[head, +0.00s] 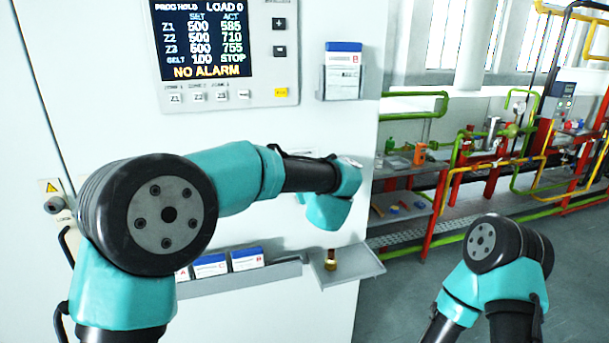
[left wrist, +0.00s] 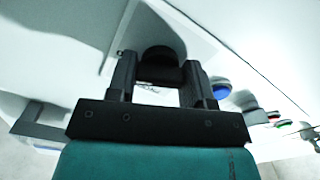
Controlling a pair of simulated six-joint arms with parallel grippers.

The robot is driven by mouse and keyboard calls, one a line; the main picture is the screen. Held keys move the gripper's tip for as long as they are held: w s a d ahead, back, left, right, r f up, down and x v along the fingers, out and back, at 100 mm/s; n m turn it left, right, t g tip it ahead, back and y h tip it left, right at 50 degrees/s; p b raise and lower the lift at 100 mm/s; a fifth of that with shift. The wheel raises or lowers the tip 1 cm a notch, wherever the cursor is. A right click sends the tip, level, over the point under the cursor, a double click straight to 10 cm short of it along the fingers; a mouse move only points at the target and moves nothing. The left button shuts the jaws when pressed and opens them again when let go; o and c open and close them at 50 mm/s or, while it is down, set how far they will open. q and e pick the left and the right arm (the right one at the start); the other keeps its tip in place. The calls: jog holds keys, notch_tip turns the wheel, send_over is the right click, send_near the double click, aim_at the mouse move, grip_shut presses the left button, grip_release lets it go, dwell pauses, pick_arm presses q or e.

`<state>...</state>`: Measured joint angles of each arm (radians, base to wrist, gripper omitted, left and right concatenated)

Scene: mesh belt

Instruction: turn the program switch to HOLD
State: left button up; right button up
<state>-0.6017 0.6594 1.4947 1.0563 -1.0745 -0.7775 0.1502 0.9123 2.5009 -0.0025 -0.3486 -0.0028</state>
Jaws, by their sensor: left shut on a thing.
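In the left wrist view my left gripper (left wrist: 159,66) is shut on a round black knob, which I take to be the program switch (left wrist: 162,54), on the pale panel. In the head view the switch and my left fingertips are hidden behind my left arm. The display (head: 208,40) on the cabinet reads PROG HOLD at top left, with NO ALARM at the bottom. My right arm is at the lower right of the head view; its gripper is not seen.
In the left wrist view a blue button (left wrist: 221,87) sits close beside my gripper, with red and green ones further right. In the head view a card holder (head: 343,72), a shelf of boxes (head: 250,277) and a small tray (head: 347,267) project from the cabinet.

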pick_arm(q)
jog(key=o, duration=0.9)
jog(key=shift+s, duration=0.1)
jog(key=v, duration=1.7)
jog(key=shift+s, duration=0.15)
